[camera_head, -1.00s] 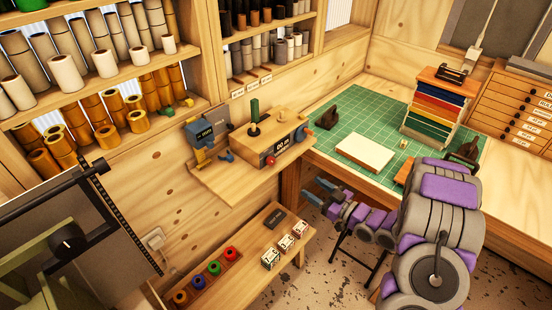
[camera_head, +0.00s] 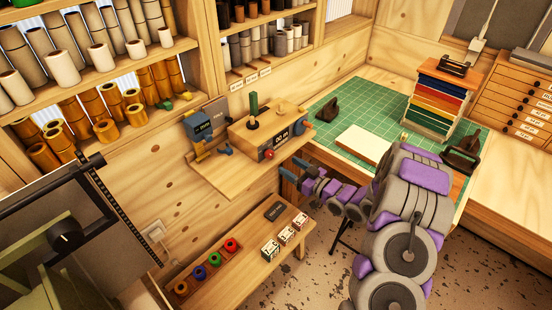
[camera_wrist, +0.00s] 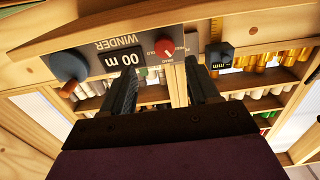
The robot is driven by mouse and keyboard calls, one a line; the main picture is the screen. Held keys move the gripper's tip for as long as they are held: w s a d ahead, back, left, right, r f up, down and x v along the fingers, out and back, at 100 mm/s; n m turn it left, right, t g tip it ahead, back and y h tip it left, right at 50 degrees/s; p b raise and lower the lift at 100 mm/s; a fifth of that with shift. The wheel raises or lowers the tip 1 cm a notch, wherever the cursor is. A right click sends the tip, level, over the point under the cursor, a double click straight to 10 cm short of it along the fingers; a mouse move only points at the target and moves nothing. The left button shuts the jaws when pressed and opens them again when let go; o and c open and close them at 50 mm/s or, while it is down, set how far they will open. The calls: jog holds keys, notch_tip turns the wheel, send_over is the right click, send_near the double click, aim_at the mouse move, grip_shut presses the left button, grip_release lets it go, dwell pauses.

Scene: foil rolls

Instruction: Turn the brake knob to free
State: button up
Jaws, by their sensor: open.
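The winder (camera_head: 245,138) is a wooden box with a grey front panel and a "00 m" display, on a wall shelf. Its red knob (camera_head: 268,154) is low on the front panel; in the wrist view the red knob (camera_wrist: 165,46) carries a pale pointer line beside small lettering, only partly readable. A blue-grey disc (camera_wrist: 68,66) with a wooden handle sits at the box's side. My gripper (camera_head: 295,169) is open and empty, right of the knob and apart from it.
A blue gauge (camera_head: 198,126) stands left of the winder on the shelf (camera_head: 222,176). A lower bench (camera_head: 240,262) holds coloured rolls and several small boxes. A green cutting mat (camera_head: 385,105) lies on the table at right. Roll shelves fill the wall at left.

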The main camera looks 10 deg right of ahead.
aim_at(271, 157)
jog(key=x, duration=0.4)
jog(key=a+x, duration=0.1)
jog(key=x, duration=0.1)
jog(key=shift+a, duration=0.2)
jog(key=shift+w+a, duration=0.25)
jog(key=shift+w, duration=0.2)
jog(key=shift+w+d, duration=0.1)
jog(key=shift+d, duration=0.3)
jog(key=shift+a, duration=0.35)
jog(key=c, duration=1)
jog(key=shift+d+b, duration=0.1)
jog(key=shift+b, duration=0.25)
jog(key=shift+c, duration=0.2)
